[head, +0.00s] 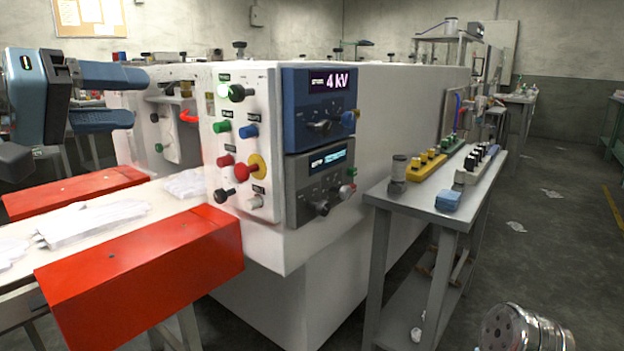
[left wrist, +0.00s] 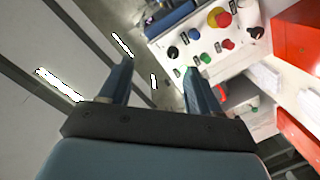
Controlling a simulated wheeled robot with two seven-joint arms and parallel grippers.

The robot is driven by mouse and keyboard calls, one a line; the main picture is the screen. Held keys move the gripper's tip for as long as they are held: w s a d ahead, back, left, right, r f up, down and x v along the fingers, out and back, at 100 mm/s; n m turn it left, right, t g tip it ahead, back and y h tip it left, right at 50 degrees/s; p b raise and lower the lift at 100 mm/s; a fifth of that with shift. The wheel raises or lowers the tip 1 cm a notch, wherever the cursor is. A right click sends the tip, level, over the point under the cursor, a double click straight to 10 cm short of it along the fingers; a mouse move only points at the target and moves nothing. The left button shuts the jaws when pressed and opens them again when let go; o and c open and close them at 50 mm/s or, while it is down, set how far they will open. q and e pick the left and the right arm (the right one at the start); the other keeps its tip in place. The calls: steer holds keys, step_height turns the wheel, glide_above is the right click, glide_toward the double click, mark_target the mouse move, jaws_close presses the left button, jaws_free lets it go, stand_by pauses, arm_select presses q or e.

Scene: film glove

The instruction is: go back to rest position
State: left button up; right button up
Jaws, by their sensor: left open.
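My left gripper (head: 140,98) is at the upper left of the head view, raised above the white work surface. Its two blue fingers are apart with nothing between them. In the left wrist view the open fingers (left wrist: 158,78) point toward the control panel (left wrist: 210,45), with a clear gap between them. White gloves (head: 95,221) lie flat on the work surface, and another white glove (head: 187,184) lies near the machine.
A large white machine (head: 390,100) with a knob panel (head: 243,140) and "4 kV" display fills the middle. Red blocks (head: 140,270) flank the work surface. A grey side table (head: 420,202) holds switch strips and blue cloths (head: 448,200).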

arm_select(q)
steer(key=w+d+f+n+g+y, duration=0.1)
steer(key=w+d+f+y, duration=0.1)
steer(key=w+f, duration=0.65)
steer(key=w+d+f+n+g+y, duration=0.1)
steer(key=w+f, duration=0.4)
steer(key=f, duration=0.7)
steer(key=w+d+f+g+y, duration=0.1)
steer(key=w+f+g, duration=0.1)
steer(key=f, duration=1.2)
steer(key=w+d+f+g+y, duration=0.1)
steer(key=d+f+g+y, duration=0.1)
steer(key=f, duration=1.2)
steer(key=s+d+f+g, duration=0.15)
steer(key=s+f, duration=0.35)
steer(key=f, duration=0.5)
steer(key=s+d+f+g, duration=0.15)
steer(key=s+f, duration=0.25)
steer(key=f, duration=0.6)
steer(key=s+d+f+m+g, duration=0.1)
steer(key=s+f, duration=0.5)
steer(key=s, duration=0.3)
steer(key=s+d+f+g, duration=0.2)
steer(key=s+f, duration=0.4)
steer(key=s, duration=0.4)
steer(key=shift+d+f+m, duration=0.15)
steer(key=shift+f+m, duration=0.05)
steer(key=shift+m, duration=0.2)
arm_select(e)
steer(key=shift+s, duration=0.35)
